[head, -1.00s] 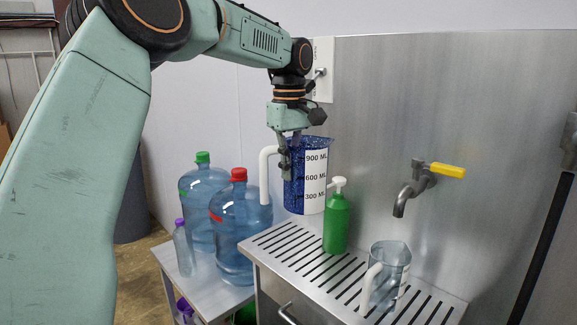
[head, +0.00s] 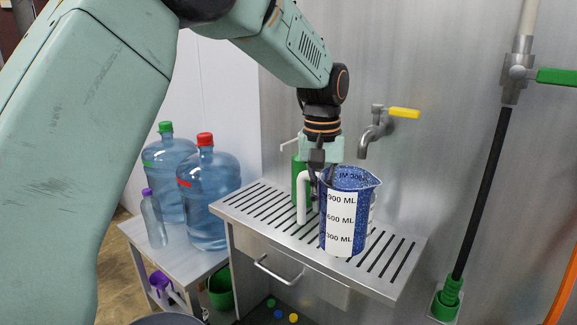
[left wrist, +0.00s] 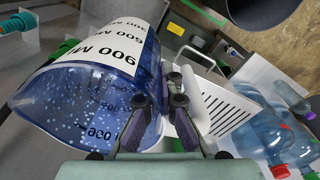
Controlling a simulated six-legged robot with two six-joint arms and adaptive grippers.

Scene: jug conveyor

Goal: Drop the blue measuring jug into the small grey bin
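The blue measuring jug (head: 343,222) has white labels with ML marks and a white handle, and hangs upright in front of the slatted metal drainer (head: 262,208). My left gripper (head: 322,180) is shut on its wall beside the handle. In the left wrist view, the speckled blue jug (left wrist: 85,95) fills the left side, with the gripper's fingers (left wrist: 160,112) at its wall. A dark grey rounded rim (head: 166,319) shows at the bottom edge of the head view; I cannot tell whether it is the small grey bin. My right gripper is not in view.
A green bottle (head: 297,178) stands behind the jug, partly hidden. Large blue water bottles (head: 210,180) stand on the side table at left. A tap (head: 372,138) juts from the wall. A black hose (head: 482,195) runs down at right. Small balls (head: 293,317) lie below the drainer.

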